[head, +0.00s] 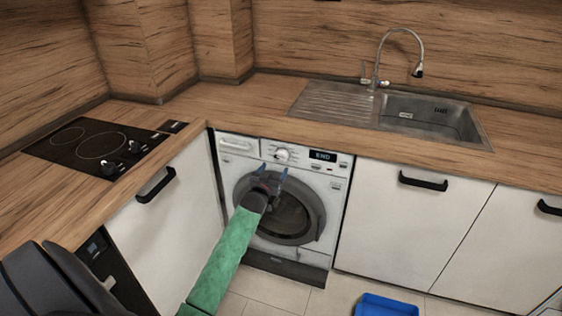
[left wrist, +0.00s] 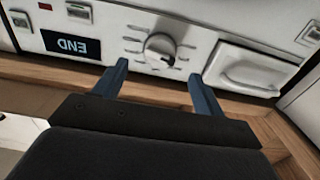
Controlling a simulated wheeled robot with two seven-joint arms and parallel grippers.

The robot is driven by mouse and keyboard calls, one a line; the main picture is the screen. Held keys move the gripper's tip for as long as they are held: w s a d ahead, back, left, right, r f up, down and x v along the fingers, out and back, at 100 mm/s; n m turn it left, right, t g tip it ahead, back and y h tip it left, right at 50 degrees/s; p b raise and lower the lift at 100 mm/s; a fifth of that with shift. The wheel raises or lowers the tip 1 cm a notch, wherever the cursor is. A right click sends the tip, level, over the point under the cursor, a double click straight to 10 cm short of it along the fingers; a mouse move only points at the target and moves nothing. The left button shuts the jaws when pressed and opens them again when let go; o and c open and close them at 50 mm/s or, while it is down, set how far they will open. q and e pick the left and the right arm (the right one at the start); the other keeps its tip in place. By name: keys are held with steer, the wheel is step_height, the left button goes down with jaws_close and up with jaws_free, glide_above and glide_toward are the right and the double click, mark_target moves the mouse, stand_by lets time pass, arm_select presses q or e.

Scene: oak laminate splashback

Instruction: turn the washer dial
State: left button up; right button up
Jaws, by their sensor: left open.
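The washer (head: 318,186) is white with a grey round door, built in under the worktop. Its dial (head: 282,154) is a round silver knob on the control panel, left of a display reading END (head: 322,156). In the left wrist view the dial (left wrist: 160,48) shows upside down, beyond and between my fingertips, with a gap to them. My left gripper (head: 273,172) is open and empty, in front of the panel and just below the dial; its blue fingers (left wrist: 155,75) also show in the left wrist view. My right gripper is not in view.
The detergent drawer (left wrist: 250,67) is beside the dial. The wooden worktop (head: 262,105) overhangs the washer, with a sink (head: 425,118) at right and a black hob (head: 95,146) at left. A blue tray (head: 385,306) lies on the floor at the lower right.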

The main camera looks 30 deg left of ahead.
mark_target(280, 160)
arm_select(q)
steer(key=p+x, duration=0.1)
steer(key=x, duration=0.5)
steer(key=shift+w, duration=0.2)
steer(key=shift+w+a, duration=0.15)
steer(key=shift+w, duration=0.3)
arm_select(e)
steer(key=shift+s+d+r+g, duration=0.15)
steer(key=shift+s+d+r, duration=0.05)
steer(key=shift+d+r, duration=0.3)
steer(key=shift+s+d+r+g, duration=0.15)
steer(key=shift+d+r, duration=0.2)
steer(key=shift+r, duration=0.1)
arm_select(q)
steer(key=c, duration=1)
